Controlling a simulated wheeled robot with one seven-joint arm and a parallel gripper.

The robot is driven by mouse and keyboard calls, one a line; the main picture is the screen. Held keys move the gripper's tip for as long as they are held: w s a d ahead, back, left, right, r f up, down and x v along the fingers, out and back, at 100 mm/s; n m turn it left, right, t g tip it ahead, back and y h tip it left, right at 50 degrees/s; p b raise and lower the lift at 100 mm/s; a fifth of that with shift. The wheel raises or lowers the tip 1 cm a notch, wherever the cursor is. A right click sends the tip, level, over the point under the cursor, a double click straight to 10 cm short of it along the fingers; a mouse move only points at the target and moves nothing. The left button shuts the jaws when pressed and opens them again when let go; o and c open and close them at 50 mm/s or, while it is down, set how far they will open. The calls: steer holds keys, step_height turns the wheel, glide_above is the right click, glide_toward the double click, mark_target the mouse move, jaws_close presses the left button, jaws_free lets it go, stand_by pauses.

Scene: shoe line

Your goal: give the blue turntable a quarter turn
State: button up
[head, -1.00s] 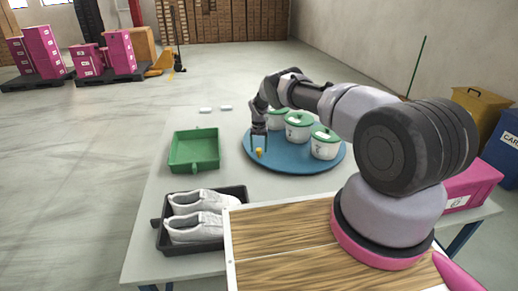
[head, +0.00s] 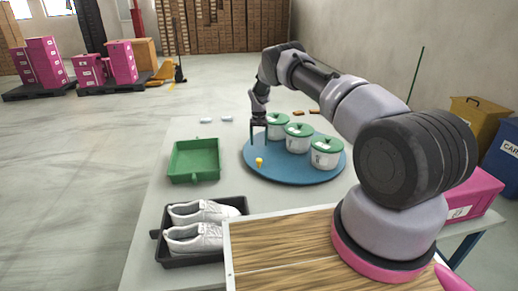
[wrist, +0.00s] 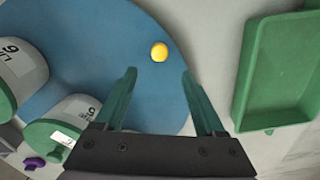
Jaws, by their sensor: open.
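The blue turntable (head: 285,174) lies on the grey table and also shows in the wrist view (wrist: 105,28). Several white pots with green lids (head: 326,153) stand on its far and right side. A small yellow knob (head: 259,162) stands near its front left edge; the wrist view shows the knob (wrist: 159,51) just beyond and between my fingertips. My gripper (head: 259,140) is open and empty above the turntable's left part, its fingers pointing down. In the wrist view my gripper (wrist: 158,75) has its fingers apart, with nothing between them.
A green tray (head: 194,162) stands left of the turntable. A black tray (head: 160,246) with white shoes (head: 195,237) is at the front left, beside a wooden board (head: 285,245). Small white pieces (head: 227,119) and orange pieces (head: 313,111) lie at the back.

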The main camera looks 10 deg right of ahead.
steer(key=shift+r, duration=0.25)
